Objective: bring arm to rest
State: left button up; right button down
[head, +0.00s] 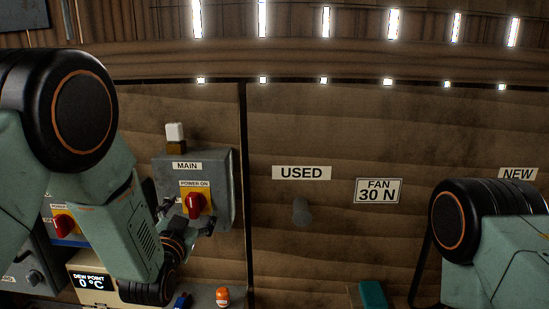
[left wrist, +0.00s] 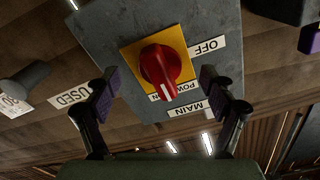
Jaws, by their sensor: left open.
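My left gripper (head: 187,222) is in front of the grey MAIN switch box (head: 222,170) on the wall. In the left wrist view the gripper (left wrist: 160,95) has its two fingers spread wide, one on each side of the red rotary knob (left wrist: 160,65). The fingers appear apart from the knob, and nothing is held. In the head view the red knob (head: 195,204) sits on a yellow plate by a POWER ON label. My right arm (head: 490,240) shows at the lower right, but its gripper is out of view.
A second red knob (head: 64,224) is at the far left, partly behind my left arm. A DEW POINT display (head: 90,282) and an orange item (head: 222,296) are below. A teal object (head: 372,295) is at the bottom.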

pick_arm(q)
jog(key=n+p, duration=0.2)
jog(key=n, duration=0.2)
jog(key=shift+r, duration=0.2)
jog(key=shift+s+f, duration=0.1)
jog(key=shift+s, duration=0.85)
